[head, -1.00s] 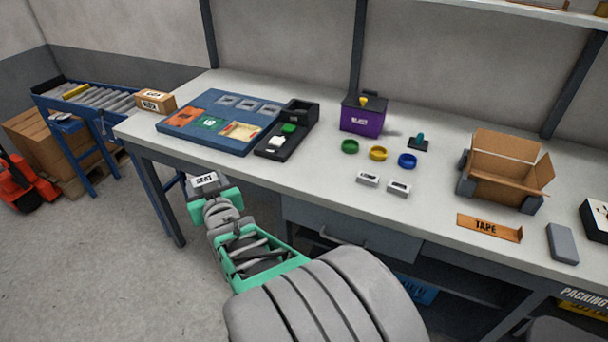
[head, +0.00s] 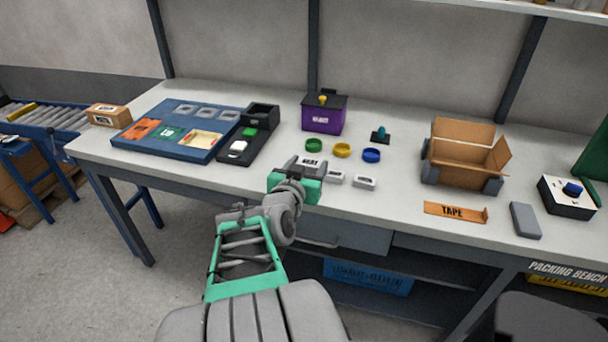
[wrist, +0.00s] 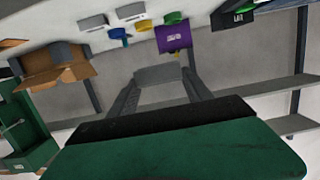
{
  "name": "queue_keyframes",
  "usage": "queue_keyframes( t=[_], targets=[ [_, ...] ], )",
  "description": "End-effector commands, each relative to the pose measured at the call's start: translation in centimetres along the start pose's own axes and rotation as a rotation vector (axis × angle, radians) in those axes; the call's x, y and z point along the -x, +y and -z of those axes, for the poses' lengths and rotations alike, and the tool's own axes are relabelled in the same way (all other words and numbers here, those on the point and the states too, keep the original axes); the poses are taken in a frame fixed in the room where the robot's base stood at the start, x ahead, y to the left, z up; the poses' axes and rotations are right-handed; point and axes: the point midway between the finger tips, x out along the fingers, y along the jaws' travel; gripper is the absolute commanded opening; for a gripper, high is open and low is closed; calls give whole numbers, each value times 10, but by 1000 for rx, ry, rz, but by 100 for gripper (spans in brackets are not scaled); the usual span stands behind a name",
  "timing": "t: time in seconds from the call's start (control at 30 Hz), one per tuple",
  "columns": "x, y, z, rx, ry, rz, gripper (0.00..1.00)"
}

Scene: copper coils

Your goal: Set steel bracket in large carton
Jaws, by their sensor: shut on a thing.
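My gripper (head: 305,177) is above the bench's front edge, shut on a grey piece with a pale label (head: 312,162), apparently the steel bracket. The bracket also shows as a plain grey block between the fingers in the wrist view (wrist: 160,74). Its label is too small to read surely. The large carton (head: 462,168) is an open brown cardboard box with its flaps up, at the right of the bench. It is well to the right of my gripper and also shows at the left of the wrist view (wrist: 52,70).
Two small grey labelled blocks (head: 364,182) lie just right of my gripper. Green, yellow and blue rings (head: 371,155) and a purple box (head: 323,117) stand behind. A blue tray (head: 172,150) is left.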

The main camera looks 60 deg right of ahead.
Motion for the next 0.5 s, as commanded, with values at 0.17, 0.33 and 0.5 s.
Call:
queue_keyframes(
  t=[0.17,0.33,0.5],
  targets=[
    [-9,-4,-4,2,-4,0,18],
    [-51,-19,-16,4,-7,0,18],
    [-97,-37,-29,3,-6,1,18]
  ],
)
